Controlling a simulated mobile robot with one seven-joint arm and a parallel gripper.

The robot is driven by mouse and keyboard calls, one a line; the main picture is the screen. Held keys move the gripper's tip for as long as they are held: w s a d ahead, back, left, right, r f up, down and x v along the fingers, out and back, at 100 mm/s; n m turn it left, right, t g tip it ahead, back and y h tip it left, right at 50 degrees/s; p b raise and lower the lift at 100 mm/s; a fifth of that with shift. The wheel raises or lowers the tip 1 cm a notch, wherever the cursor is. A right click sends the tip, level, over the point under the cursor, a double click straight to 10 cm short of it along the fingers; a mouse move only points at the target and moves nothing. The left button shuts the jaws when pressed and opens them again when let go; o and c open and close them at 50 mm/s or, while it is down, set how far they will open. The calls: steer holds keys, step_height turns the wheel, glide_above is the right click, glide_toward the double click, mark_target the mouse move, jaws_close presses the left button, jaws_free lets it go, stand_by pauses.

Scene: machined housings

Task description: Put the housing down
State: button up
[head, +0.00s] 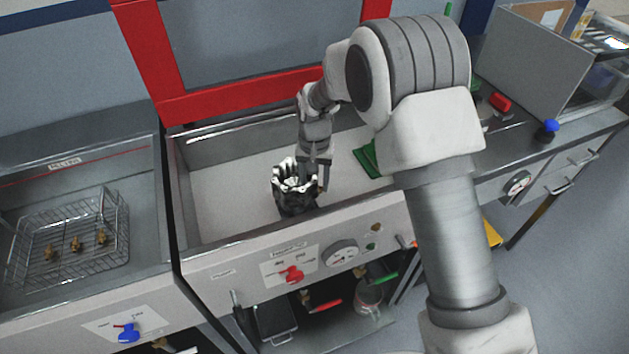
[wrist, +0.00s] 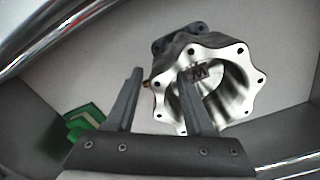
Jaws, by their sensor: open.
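The housing (head: 293,196) is a dark casting with a bright machined, scalloped flange, and it stands in the middle of the white-floored basin (head: 235,200). In the wrist view the housing (wrist: 210,62) shows its flange with bolt holes and its hollow inside facing the camera. My gripper (head: 318,180) is at the housing's right side in the head view. In the wrist view my gripper (wrist: 163,75) has its fingers apart, with the right finger overlapping the housing's opening and the left finger outside the flange. Whether a finger touches the housing I cannot tell.
A green item (head: 367,158) lies in the basin to the right; it also shows in the wrist view (wrist: 84,120). The basin's front wall (head: 340,222) and red frame (head: 240,95) bound the space. A wire basket (head: 70,240) with small brass parts stands in the left basin.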

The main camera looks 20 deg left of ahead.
step_height(320, 180, up, 12)
stand_by(0.4)
steer(key=shift+r, duration=0.15)
steer(key=s+d+r+m+t, duration=0.1)
steer(key=s+d+r, duration=0.2)
steer(key=d+r, duration=0.5)
steer(key=s+d+r+t, duration=0.1)
steer(key=s+d+r, duration=0.2)
steer(key=d+r, duration=0.55)
steer(key=s+d+m+t, duration=0.1)
steer(key=s+d+t, duration=0.2)
steer(key=s+d, duration=1.2)
steer(key=shift+s+d+f+t, duration=0.25)
steer(key=shift+s+f+t, duration=0.05)
steer(key=shift+s, duration=0.25)
